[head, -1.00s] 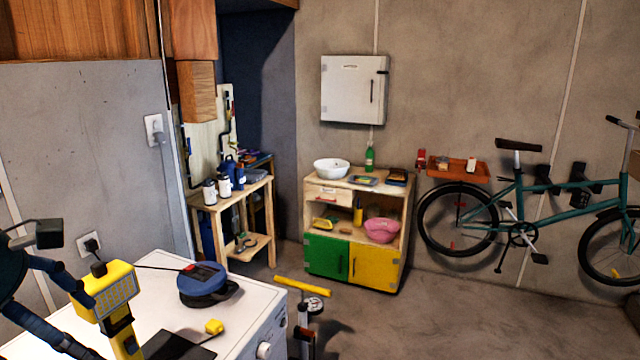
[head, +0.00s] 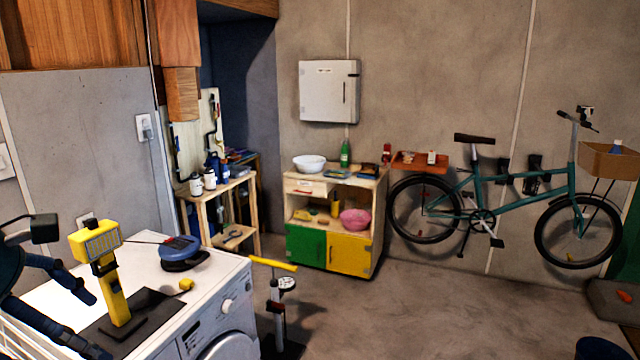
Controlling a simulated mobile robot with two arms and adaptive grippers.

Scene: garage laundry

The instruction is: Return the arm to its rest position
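My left gripper (head: 95,322) is at the lower left edge of the head view. Its dark blue fingers are spread apart, with nothing seen held between them. The fingers appear just left of a yellow work light (head: 97,242) that stands upright on a dark mat on the white washing machine (head: 222,285). I cannot tell whether they touch it. Most of my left arm is cut off by the picture's edge. My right gripper is not in view.
A blue and black round device (head: 180,250) and a small yellow thing (head: 186,285) sit on the washer. A yellow-handled floor pump (head: 274,300) stands beside it. A shelf cabinet (head: 330,240) and a bicycle (head: 483,215) are along the wall. The floor at centre right is clear.

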